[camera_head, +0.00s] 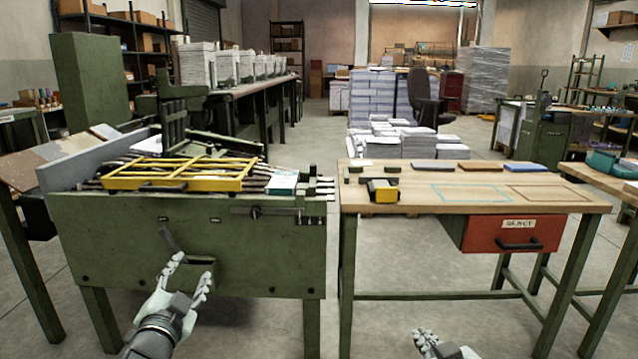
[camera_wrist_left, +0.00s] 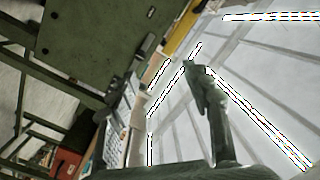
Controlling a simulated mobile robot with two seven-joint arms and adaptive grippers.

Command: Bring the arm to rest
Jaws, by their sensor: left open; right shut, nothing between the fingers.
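My left gripper (camera_head: 190,272) is open and empty in the head view. It appears in front of the green machine's (camera_head: 120,235) front panel, near a small recess in it; I cannot tell the gap between them. My right gripper (camera_head: 426,342) is at the bottom edge of the head view, below and in front of the wooden table (camera_head: 420,205). It is shut with nothing in it, and most of its arm is out of frame. In the left wrist view a dark finger-like part (camera_wrist_left: 212,115) shows; the view is tilted.
A yellow frame (camera_head: 180,175) lies on the machine. A yellow and black device (camera_head: 383,190) and several flat blocks stand on the table. A red drawer (camera_head: 512,233) hangs beneath its right side. Paper stacks (camera_head: 405,140) stand behind. Floor shows under the table.

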